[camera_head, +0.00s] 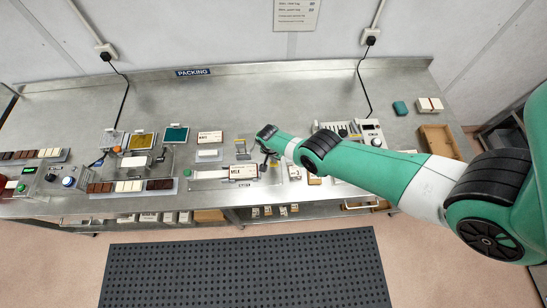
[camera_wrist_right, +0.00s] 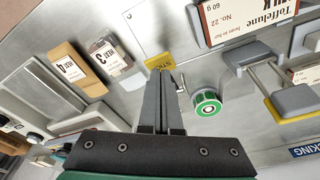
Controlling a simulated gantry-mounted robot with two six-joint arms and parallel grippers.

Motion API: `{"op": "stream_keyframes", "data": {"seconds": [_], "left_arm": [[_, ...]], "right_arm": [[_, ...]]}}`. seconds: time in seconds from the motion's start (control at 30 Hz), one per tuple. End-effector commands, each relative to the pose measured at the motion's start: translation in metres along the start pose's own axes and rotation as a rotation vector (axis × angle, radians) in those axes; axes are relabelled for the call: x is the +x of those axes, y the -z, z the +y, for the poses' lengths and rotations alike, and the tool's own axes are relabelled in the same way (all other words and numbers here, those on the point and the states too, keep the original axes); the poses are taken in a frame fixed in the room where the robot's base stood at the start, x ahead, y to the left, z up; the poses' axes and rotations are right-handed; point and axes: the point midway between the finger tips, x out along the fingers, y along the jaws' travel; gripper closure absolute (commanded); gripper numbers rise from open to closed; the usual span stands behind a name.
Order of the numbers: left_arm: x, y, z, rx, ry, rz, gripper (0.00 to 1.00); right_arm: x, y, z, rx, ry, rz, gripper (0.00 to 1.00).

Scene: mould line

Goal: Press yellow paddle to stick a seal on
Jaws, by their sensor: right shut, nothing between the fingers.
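A small yellow piece (camera_wrist_right: 158,62), with black lettering that seems to read STICK, shows in the right wrist view at the edge of a pale plate (camera_wrist_right: 148,28). My right gripper (camera_wrist_right: 160,76) is shut and empty, its fingertips right at the yellow piece and partly covering it. I cannot tell whether they touch it. In the head view my right gripper (camera_head: 270,153) is at the front middle of the bench, right of a white carton marked MILK (camera_head: 242,171). That carton, printed Toffelune (camera_wrist_right: 248,22), also shows in the wrist view. No seal can be made out. My left gripper is not in view.
A green-rimmed round knob (camera_wrist_right: 206,104) sits close right of my fingertips. Two numbered packets (camera_wrist_right: 72,68) (camera_wrist_right: 112,56) lie left of them. A grey clamp-like fixture (camera_wrist_right: 268,75) stands to the right. Chocolate-bar trays (camera_head: 130,186) line the bench at left; its back middle is clear.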

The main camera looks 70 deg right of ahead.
Motion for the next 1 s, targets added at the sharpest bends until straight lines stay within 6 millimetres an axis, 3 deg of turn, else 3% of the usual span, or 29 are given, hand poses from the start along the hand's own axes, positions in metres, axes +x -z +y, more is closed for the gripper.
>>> {"op": "stream_keyframes", "data": {"seconds": [0.33,1.0], "left_arm": [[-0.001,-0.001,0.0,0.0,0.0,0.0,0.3],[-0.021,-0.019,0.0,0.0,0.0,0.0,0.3]], "right_arm": [[0.001,0.0,0.0,0.0,0.0,0.0,1.0],[0.028,-0.004,0.0,0.0,0.0,0.0,1.0]]}}
